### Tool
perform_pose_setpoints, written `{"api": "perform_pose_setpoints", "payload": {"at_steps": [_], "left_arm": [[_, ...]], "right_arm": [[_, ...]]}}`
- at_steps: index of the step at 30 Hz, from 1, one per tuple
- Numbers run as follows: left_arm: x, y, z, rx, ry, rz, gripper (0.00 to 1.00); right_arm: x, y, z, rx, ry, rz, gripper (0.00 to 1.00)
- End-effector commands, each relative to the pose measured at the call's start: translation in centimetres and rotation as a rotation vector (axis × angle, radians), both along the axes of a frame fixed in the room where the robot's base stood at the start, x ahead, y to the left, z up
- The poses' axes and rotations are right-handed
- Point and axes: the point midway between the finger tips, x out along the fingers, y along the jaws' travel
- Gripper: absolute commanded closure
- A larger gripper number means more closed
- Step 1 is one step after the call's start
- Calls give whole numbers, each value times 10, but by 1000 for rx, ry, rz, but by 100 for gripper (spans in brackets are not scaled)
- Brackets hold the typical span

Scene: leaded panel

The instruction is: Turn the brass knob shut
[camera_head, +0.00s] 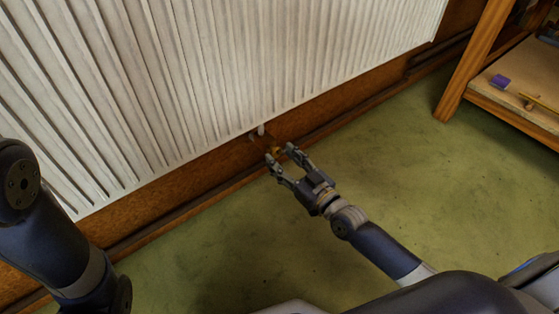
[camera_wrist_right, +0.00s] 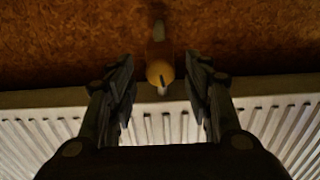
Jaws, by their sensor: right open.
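The brass knob (camera_head: 273,151) is small and yellow and sits just below the lower edge of the white radiator (camera_head: 200,80). My right gripper (camera_head: 279,160) is open, with its fingertips at the knob. In the right wrist view the knob (camera_wrist_right: 160,73) lies between the two spread fingers, with a visible gap on each side and a dark mark on its face. A pale pipe stub shows behind it in that view. My left arm comes in at the left edge of the head view; its gripper is out of the picture.
A brown wall strip and skirting (camera_head: 185,191) run under the radiator. The green floor (camera_head: 390,150) between is clear.

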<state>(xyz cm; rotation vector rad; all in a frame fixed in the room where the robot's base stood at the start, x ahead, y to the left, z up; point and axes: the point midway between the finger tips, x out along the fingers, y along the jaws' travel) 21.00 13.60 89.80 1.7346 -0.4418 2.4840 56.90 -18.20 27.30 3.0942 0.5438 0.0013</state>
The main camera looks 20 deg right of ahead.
Motion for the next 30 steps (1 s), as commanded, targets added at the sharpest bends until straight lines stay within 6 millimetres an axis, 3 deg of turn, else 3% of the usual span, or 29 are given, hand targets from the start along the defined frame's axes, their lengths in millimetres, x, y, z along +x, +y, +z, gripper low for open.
{"api": "perform_pose_setpoints", "payload": {"at_steps": [4,14,20,30], "left_arm": [[-3,0,-6,0,-6,0,60],[-3,0,-5,1,-9,1,60],[-4,0,-6,1,-10,1,60],[-4,0,-3,1,-10,1,60]], "right_arm": [[13,5,-1,2,-2,-1,53],[17,6,0,1,1,0,53],[17,6,0,0,1,0,97],[17,6,1,21,9,0,97]]}}
